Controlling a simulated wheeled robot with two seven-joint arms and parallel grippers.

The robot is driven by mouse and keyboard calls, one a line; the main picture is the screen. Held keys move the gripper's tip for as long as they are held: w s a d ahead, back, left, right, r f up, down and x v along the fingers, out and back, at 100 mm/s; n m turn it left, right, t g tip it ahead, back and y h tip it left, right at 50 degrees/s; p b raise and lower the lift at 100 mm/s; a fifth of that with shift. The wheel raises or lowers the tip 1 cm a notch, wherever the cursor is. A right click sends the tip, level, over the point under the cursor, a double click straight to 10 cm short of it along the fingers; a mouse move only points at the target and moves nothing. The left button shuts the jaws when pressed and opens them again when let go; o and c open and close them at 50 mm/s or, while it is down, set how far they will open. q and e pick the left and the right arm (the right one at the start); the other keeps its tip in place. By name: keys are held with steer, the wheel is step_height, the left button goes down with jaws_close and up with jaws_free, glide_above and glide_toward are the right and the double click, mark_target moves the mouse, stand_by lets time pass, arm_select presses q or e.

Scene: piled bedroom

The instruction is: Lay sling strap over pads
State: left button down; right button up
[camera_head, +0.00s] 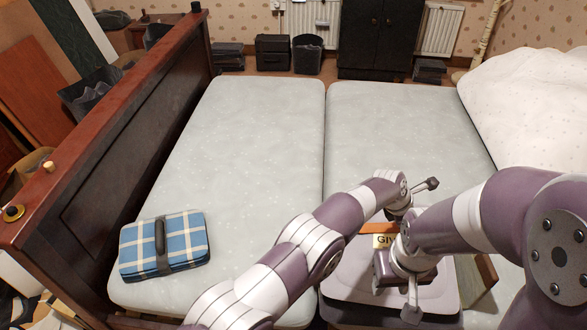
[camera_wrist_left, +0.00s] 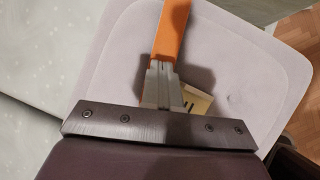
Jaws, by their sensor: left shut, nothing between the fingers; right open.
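An orange strip (camera_head: 378,228), perhaps the sling strap, lies across a mauve-grey rounded pad (camera_head: 345,272); how its ends lie is hidden. In the left wrist view the strip (camera_wrist_left: 172,30) runs from the top edge down behind my left fingers (camera_wrist_left: 161,84). These are shut and empty over the pad (camera_wrist_left: 235,45); I cannot tell whether they touch the strip. In the head view my left gripper (camera_head: 398,208) is at the pad's far side, fingers hidden. My right gripper (camera_head: 385,274) is open over the pad, its fingertips mostly hidden. I cannot tell several pads apart.
A cream label (camera_head: 384,240) reading "GIV" lies beside the strip. Two pale mattresses (camera_head: 250,130) fill the middle. A blue checked case (camera_head: 163,246) lies at the near left. A dark wooden bed end (camera_head: 120,170) rises at left. White bedding (camera_head: 530,105) is at right.

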arm_select(q)
step_height(320, 180, up, 7)
steer(key=p, duration=0.4)
steer(key=shift+r+p, duration=0.15)
steer(key=shift+p, duration=0.2)
